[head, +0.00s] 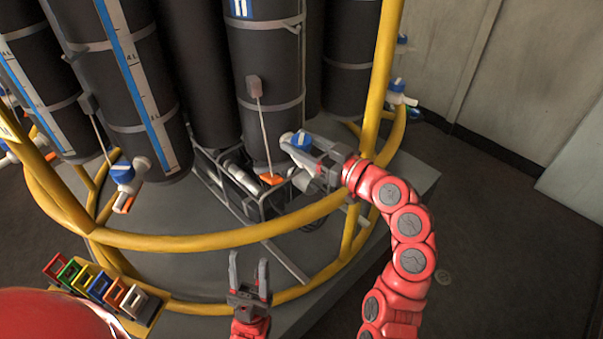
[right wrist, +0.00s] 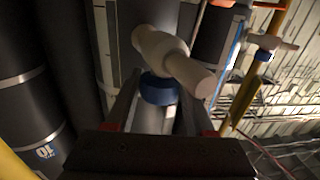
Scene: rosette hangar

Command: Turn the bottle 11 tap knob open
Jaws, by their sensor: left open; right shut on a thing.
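Bottle 11 (head: 262,75) is a tall dark cylinder with a blue label at its top edge. Its white tap (head: 287,146) has a blue knob (head: 301,140). My right gripper (head: 318,163) reaches the tap from the right, over the yellow rail, and partly covers it. In the right wrist view the white tap body (right wrist: 170,57) lies across the picture, and the blue knob (right wrist: 158,88) sits between the two fingers, which are shut on it. My left gripper (head: 249,268) is open and empty, fingers pointing up, low in the head view.
A yellow tubular rail (head: 200,241) curves around the bottles. Another tap with a blue knob (head: 122,173) is at the left. A rack of coloured tags (head: 108,290) sits at the lower left. A dark frame (head: 235,193) stands under the bottles. Open floor (head: 510,250) lies at the right.

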